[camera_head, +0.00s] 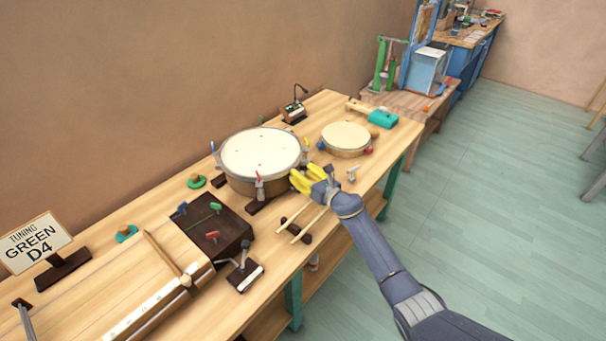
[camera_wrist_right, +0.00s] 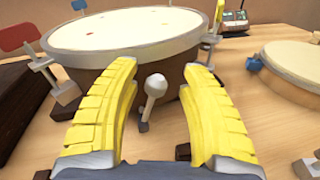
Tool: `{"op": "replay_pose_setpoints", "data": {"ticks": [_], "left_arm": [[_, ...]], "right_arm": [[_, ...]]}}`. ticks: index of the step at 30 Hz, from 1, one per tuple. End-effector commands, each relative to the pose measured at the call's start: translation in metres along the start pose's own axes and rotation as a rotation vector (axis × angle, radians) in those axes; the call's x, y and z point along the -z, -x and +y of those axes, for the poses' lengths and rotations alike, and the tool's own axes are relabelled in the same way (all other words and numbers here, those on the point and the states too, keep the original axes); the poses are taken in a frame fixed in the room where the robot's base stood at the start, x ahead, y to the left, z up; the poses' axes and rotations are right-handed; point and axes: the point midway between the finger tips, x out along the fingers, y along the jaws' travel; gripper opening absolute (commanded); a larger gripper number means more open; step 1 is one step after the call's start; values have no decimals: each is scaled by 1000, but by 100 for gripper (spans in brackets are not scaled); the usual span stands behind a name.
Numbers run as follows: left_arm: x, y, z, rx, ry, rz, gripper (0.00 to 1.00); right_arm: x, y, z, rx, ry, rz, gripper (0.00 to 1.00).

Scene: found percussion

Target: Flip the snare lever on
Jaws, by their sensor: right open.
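The large drum (camera_head: 262,155) with a pale head and brown shell stands on the wooden bench, with colored tuning keys around its rim. It also shows in the right wrist view (camera_wrist_right: 130,32). A small pale round-knobbed lever (camera_wrist_right: 155,86), apparently the snare lever, sticks out at the near side of the drum; it is hidden in the head view. My right gripper (camera_head: 298,180) is at the drum's right side. Its yellow fingers are apart in the right wrist view (camera_wrist_right: 158,90), with the lever between them and no clear contact. My left gripper is out of view.
A smaller drum (camera_head: 346,137) stands to the right. Sticks (camera_head: 309,222) lie below the gripper. A dark block with colored keys (camera_head: 215,228), a small stand (camera_head: 244,271) and a sign (camera_head: 35,243) are to the left. A small device (camera_head: 294,112) stands behind.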

Motion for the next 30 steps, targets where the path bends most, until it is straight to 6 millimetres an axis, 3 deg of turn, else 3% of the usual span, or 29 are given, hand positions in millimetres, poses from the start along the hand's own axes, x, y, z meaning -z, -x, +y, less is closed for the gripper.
{"op": "replay_pose_setpoints", "data": {"ticks": [11,30], "left_arm": [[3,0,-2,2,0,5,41],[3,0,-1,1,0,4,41]], "right_arm": [[3,8,0,-1,1,5,44],[2,102,0,-1,-1,3,44]]}}
